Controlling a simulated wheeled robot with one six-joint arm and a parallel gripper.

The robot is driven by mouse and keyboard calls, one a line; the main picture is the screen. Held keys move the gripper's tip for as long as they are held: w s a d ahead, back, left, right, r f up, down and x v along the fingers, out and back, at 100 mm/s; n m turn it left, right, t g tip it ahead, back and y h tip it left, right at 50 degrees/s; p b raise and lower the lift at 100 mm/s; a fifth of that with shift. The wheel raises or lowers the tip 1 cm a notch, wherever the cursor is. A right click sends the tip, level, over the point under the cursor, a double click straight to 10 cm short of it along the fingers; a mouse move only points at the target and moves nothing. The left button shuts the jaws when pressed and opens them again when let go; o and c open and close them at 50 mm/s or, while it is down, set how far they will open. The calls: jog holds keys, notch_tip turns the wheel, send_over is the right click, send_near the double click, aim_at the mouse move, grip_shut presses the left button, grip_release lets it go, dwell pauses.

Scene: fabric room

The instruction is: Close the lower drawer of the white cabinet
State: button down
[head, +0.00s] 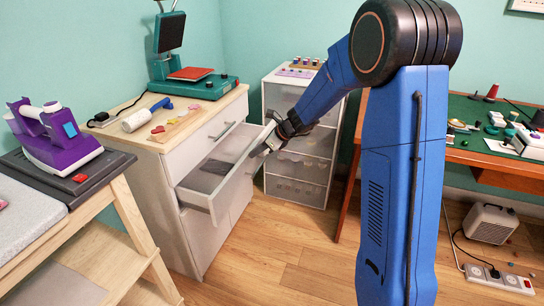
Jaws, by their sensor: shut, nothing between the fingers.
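The white cabinet (184,160) with a wooden top stands left of centre in the head view. Its lower drawer (203,201) is pulled out, and a dark grey flat item (217,167) lies inside. The upper drawer (212,138) looks closed, with a metal bar handle on its front. My gripper (262,149) is shut and empty at the far right end of the lower drawer's front. I cannot tell whether it touches the drawer front. My forearm crosses in from the right above the gripper.
A white unit with clear drawers (297,165) stands behind my gripper. A green heat press (195,84) and small items stand on the cabinet top. A workbench with a purple iron (55,137) is at left, a green-topped table (470,153) at right. Wooden floor is clear before the drawer.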

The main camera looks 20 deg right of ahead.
jog(key=w+a, duration=0.6)
jog(key=a, duration=0.2)
jog(key=shift+w+a, duration=0.25)
jog(key=shift+a, duration=0.15)
